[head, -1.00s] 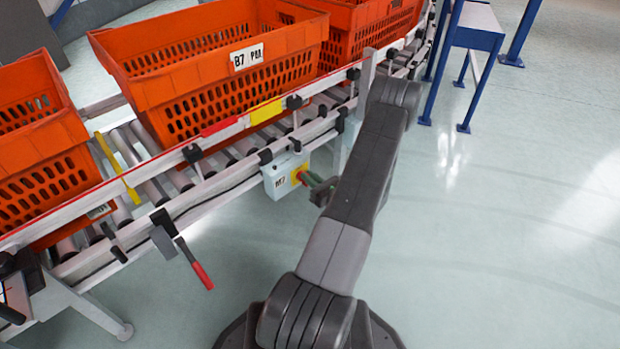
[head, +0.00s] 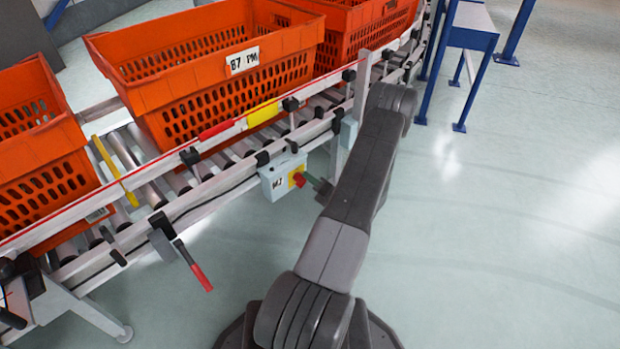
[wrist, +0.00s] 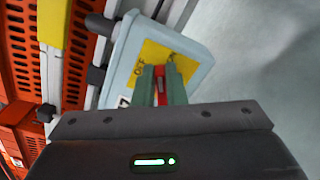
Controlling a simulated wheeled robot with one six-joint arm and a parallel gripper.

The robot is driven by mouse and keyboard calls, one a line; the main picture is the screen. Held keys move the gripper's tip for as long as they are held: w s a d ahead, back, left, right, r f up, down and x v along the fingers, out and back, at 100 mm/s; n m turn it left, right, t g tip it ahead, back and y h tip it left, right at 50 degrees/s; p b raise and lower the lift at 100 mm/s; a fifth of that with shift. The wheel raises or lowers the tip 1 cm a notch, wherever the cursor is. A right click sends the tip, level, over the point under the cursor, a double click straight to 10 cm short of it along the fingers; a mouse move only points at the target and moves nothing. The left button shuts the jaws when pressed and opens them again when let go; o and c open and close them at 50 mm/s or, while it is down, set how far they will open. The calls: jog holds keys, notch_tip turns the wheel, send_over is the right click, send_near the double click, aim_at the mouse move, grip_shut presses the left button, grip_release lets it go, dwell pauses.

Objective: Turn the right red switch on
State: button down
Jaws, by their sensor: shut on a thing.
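The red switch (head: 299,180) sits on a yellow plate on a light grey box (head: 275,182) fixed to the conveyor's side rail. In the wrist view, the red switch (wrist: 160,83) shows as a narrow strip between the green fingers of my gripper (wrist: 161,82). The gripper is shut on it, in front of the yellow plate (wrist: 183,64). The fingers hide much of the switch, and I cannot read its position from the marks. In the head view, my gripper (head: 309,181) is partly hidden behind my arm.
Orange totes (head: 190,83) stand on the roller conveyor behind the box. A lever with a red handle (head: 196,270) hangs from the rail at left. A blue-legged table (head: 470,38) stands at the back. The floor at right is clear.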

jog(key=m, duration=0.3)
jog(key=f+m, duration=0.1)
jog(key=m, duration=0.1)
jog(key=shift+w+d+m, duration=0.1)
jog(key=shift+m, duration=0.3)
jog(key=shift+f, duration=0.1)
dwell(0.3)
jog(key=c, duration=1.5)
grip_release()
jog(key=p+v, duration=0.3)
jog(key=v, duration=1.1)
jog(key=shift+p, duration=0.3)
jog(key=shift+w, duration=0.1)
jog(key=b+x, duration=0.3)
jog(key=x, duration=1.1)
